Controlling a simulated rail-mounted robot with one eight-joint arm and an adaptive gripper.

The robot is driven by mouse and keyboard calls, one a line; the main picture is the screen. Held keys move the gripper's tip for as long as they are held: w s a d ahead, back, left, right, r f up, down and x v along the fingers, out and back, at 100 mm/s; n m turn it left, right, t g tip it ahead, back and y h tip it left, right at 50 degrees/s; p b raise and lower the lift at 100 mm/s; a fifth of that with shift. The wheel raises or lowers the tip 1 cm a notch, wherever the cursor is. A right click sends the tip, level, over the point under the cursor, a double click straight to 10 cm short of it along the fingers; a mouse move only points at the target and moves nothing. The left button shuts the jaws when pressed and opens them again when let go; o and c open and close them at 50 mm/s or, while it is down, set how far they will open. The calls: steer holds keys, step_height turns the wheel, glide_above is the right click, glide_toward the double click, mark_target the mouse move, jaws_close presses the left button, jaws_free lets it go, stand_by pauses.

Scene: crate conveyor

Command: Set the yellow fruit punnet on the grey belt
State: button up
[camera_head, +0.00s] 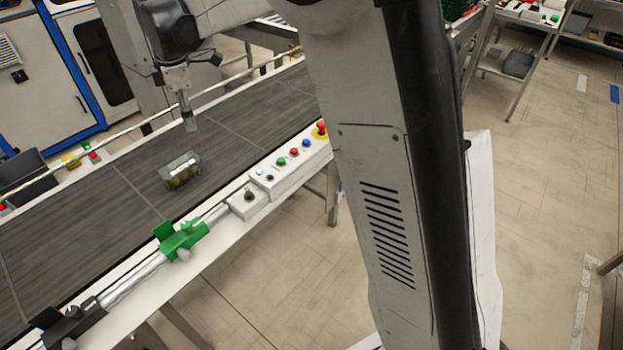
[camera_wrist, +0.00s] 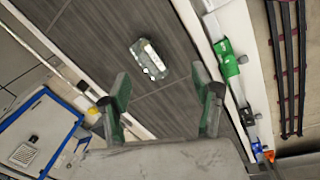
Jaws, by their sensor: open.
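The fruit punnet (camera_head: 181,172), a small clear container with yellowish contents, sits on the grey belt (camera_head: 75,225). It also shows in the wrist view (camera_wrist: 149,59), lying on the belt ahead of my fingers, where its top looks pale. My gripper (camera_head: 188,125) is above the belt, up and to the right of the punnet in the head view, and apart from it. In the wrist view its two fingers (camera_wrist: 165,98) are spread wide with nothing between them.
A green clamp (camera_head: 181,238) on a metal rail and a button box (camera_head: 290,157) with a red stop button line the belt's near edge. A dark bin (camera_head: 24,175) stands at the far edge. The belt around the punnet is clear.

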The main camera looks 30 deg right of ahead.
steer(key=s+d+r+m+t, duration=0.1)
steer(key=s+d+r+m, duration=0.35)
steer(key=s, duration=0.45)
steer(key=s+d+r+m+t, duration=0.2)
steer(key=s+d+r+m, duration=0.15)
steer(key=s+d, duration=0.4)
steer(key=s+d+f+m+t, duration=0.1)
steer(key=s+d+f+m, duration=0.1)
steer(key=s+m, duration=0.3)
steer(key=s+d+f+m+t, duration=0.1)
steer(key=s+f+m, duration=0.3)
steer(key=s, duration=1)
steer(key=shift+s+d+f+m+t, duration=0.3)
steer(key=shift+d+m, duration=0.1)
steer(key=shift+d, duration=0.25)
step_height(320, 180, down, 6)
steer(key=b, duration=0.6)
steer(key=shift+f, duration=0.15)
